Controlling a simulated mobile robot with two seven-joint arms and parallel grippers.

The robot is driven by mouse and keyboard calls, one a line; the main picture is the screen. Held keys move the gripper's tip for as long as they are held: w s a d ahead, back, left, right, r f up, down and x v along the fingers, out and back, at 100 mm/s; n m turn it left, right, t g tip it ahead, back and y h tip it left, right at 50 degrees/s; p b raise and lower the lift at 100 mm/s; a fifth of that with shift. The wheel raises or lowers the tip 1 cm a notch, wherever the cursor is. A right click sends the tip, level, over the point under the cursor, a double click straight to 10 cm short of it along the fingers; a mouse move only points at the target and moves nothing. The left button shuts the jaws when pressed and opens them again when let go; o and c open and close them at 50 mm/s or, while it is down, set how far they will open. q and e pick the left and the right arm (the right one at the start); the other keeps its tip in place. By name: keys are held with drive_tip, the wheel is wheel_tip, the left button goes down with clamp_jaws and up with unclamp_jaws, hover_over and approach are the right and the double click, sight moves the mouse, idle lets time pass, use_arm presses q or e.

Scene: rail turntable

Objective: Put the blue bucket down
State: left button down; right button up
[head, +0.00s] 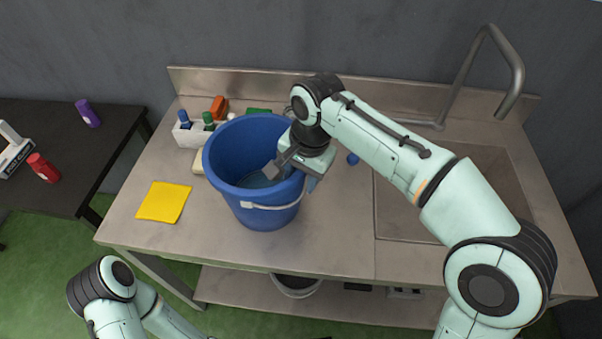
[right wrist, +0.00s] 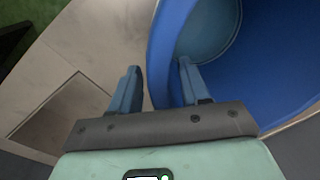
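The blue bucket (head: 262,207) is upright on the metal counter (head: 330,236), left of the sink, and seems to rest on it. Its white handle hangs down at the front. My right gripper (head: 277,170) is at the bucket's right rim. In the right wrist view the gripper (right wrist: 158,80) straddles the bucket wall (right wrist: 162,50), one finger inside and one outside. The fingers are apart, with a narrow gap between the outer finger and the wall. My left arm shows at the bottom left of the head view, but its gripper does not.
A yellow cloth (head: 163,202) lies left of the bucket. A white caddy (head: 190,136) with bottles stands behind it. The sink (head: 450,190) and tap (head: 482,60) are to the right. A dark table (head: 60,150) stands at the left. The counter's front middle is clear.

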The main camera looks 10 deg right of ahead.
drive_tip(key=shift+r, duration=0.1)
use_arm(q)
drive_tip(key=r+p, duration=0.1)
drive_tip(key=w+r+p, duration=0.1)
drive_tip(key=r+p, duration=0.1)
drive_tip(key=r, duration=0.1)
drive_tip(key=shift+w+p, duration=0.3)
drive_tip(key=shift+w, duration=0.05)
use_arm(e)
wheel_tip(320, 180, up, 12)
drive_tip(key=s+d, duration=0.1)
use_arm(q)
drive_tip(key=shift+s, duration=0.1)
use_arm(e)
drive_tip(key=shift+d, duration=0.1)
